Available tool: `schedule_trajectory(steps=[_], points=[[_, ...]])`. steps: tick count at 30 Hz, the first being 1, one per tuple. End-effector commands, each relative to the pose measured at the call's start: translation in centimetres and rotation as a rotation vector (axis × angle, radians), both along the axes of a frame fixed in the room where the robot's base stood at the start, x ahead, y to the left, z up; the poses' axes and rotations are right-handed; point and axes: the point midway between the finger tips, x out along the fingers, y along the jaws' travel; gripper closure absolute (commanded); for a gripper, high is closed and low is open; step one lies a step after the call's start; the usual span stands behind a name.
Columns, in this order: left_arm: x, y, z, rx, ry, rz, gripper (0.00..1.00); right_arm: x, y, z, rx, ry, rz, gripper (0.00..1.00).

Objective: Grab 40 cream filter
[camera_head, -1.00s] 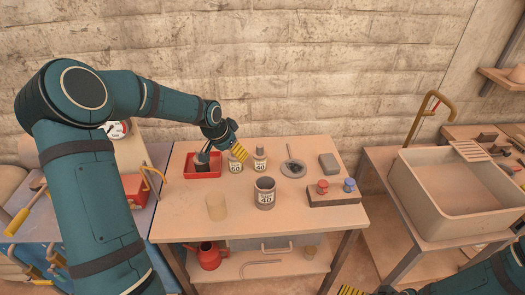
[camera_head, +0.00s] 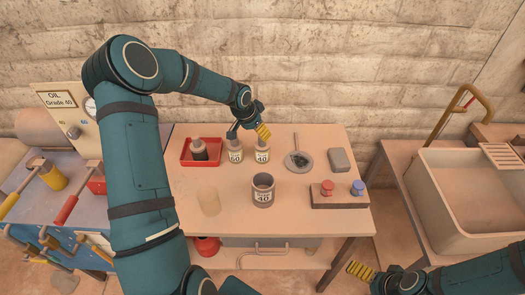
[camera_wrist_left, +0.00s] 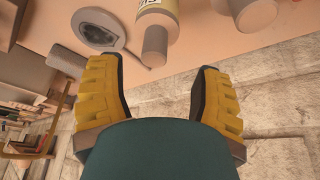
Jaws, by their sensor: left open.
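The cream filter labelled 40 (camera_head: 262,155) stands upright on the table, with a grey neck on top. It also shows at the top of the left wrist view (camera_wrist_left: 157,12). A similar cream filter (camera_head: 235,156) with another, hard-to-read number stands just left of it. My left gripper (camera_head: 249,133) is open and empty, close above and behind the two filters. In the left wrist view its yellow fingers (camera_wrist_left: 160,80) are spread, with the neck of the 40 filter just beyond the tips. My right gripper (camera_head: 385,274) is low at the front right; its opening is unclear.
A larger can labelled 40 (camera_head: 263,191) stands in front of the filters. A red tray (camera_head: 186,163) holding a dark-bodied filter is at left, a round dish (camera_head: 298,168) at right. A translucent cup (camera_head: 209,201) and a block with red and blue knobs (camera_head: 325,203) are nearer.

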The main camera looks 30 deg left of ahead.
Motion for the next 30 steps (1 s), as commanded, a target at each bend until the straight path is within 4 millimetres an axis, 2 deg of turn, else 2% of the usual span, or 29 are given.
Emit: schedule_trajectory(steps=[8, 16, 26, 29, 30], points=[[0.8, -0.5, -1.9, -0.001, 0.0, -0.002, 0.35, 0.0, 0.0, 0.0, 0.0, 0.0, 0.0, 0.0], [2.3, -1.2, -5.1, -0.001, 0.0, 0.0, 0.35, 0.0, 0.0, 0.2, 0.0, 0.0, 0.0, 0.0], [2.5, -1.2, -5.7, 0.0, -0.001, 0.0, 0.35, 0.0, 0.0, 0.2, 0.0, 0.0, 0.0, 0.0], [2.5, -1.2, -5.7, 0.0, -0.001, 0.0, 0.64, 0.0, 0.0, 0.2, 0.0, 0.0, 0.0, 0.0], [2.5, -1.2, -5.7, 0.0, -0.001, 0.0, 0.78, 0.0, 0.0, 0.2, 0.0, 0.0, 0.0, 0.0]])
